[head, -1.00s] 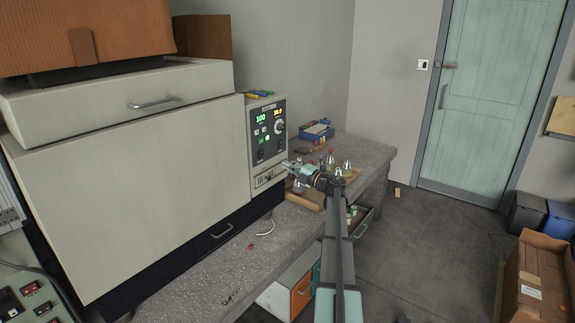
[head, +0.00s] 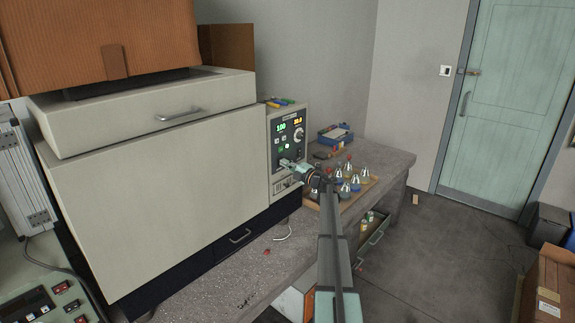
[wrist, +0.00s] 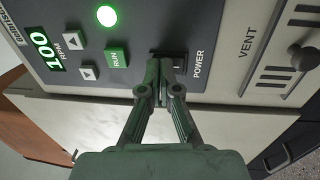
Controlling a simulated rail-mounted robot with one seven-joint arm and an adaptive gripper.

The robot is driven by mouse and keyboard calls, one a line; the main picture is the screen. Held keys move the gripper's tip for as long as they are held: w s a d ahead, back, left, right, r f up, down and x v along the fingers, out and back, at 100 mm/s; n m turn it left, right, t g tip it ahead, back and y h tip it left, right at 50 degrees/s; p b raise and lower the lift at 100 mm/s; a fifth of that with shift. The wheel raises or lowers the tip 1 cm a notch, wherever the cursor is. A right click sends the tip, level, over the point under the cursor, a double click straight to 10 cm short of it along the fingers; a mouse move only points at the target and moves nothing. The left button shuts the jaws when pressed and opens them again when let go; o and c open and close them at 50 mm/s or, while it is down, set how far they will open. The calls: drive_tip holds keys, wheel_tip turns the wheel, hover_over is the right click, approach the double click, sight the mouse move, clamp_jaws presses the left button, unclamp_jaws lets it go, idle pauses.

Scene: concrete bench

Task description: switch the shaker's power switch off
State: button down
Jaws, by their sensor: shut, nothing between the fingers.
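The shaker (head: 150,190) is a large cream cabinet on the bench, with a dark control panel (head: 289,137) at its right end. In the wrist view the black power switch (wrist: 171,57) sits beside the "POWER" label, partly hidden behind my fingertips. My gripper (wrist: 160,92) is shut and empty, its tips at the lower edge of the switch; I cannot tell whether they touch it. In the head view my gripper (head: 284,163) is at the lower part of the panel and covers the switch. The displays are lit, and a round green light (wrist: 107,16) glows near the RUN button (wrist: 116,58).
A vent (wrist: 284,62) lies beside the switch. A tray of flasks (head: 352,196) stands right of the shaker, close to my arm, with a blue box (head: 334,136) behind it. An open drawer (head: 374,238) sticks out below. Cardboard boxes (head: 95,40) sit on top of the shaker.

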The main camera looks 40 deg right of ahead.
drive_tip(key=shift+w+r+b, duration=0.15)
drive_tip(key=shift+w+b, duration=0.05)
drive_tip(key=shift+b, duration=0.1)
drive_tip(key=r+b+v, duration=0.3)
drive_tip(key=v, duration=1)
drive_tip(key=shift+s+b, duration=0.3)
drive_tip(key=shift+s, duration=0.25)
drive_tip(key=shift+d+r, duration=0.1)
drive_tip(key=shift+r, duration=0.05)
